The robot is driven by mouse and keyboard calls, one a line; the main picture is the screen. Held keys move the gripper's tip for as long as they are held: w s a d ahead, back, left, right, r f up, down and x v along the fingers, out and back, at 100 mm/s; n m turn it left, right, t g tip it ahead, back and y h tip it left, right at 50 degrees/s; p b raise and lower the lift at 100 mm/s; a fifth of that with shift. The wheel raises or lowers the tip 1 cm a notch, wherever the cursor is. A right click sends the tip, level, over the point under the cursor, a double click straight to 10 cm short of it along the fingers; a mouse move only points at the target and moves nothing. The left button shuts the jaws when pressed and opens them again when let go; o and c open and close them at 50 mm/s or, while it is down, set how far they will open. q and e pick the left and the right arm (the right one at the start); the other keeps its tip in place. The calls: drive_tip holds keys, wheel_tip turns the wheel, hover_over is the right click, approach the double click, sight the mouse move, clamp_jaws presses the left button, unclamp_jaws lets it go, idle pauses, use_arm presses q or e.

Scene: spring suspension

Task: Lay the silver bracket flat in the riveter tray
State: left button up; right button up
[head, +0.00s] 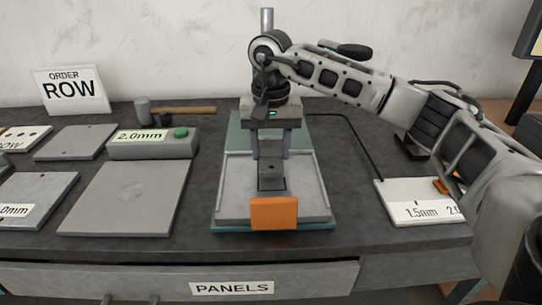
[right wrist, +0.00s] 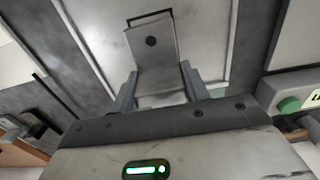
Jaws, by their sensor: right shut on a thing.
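My right gripper (head: 271,153) points down over the riveter tray (head: 235,200), its fingers on either side of the silver bracket (head: 271,181). It is shut on the bracket's upright part. In the right wrist view the bracket (right wrist: 155,58) shows as a bent grey plate with a dark hole in its far flange, between the two fingers (right wrist: 160,88). That flange lies over the middle of the light grey tray floor. I cannot tell whether it touches the floor. My left gripper is not in view.
An orange block (head: 274,214) stands at the tray's front edge. To the left are a grey box with a green button (head: 180,133), flat panels (head: 125,198) and a hammer (head: 185,110). A labelled white plate (head: 405,190) lies at right. A PANELS drawer (head: 150,281) is below.

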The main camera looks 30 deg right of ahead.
sight(271, 155)
wheel_tip(271, 155, down, 2)
drive_tip(key=shift+f, duration=0.3)
drive_tip(key=shift+f, duration=0.1)
drive_tip(key=shift+s+f, duration=0.1)
drive_tip(key=o, duration=1.2)
drive_tip(key=shift+r, duration=0.2)
wheel_tip(271, 155, up, 12)
drive_tip(key=shift+r, duration=0.1)
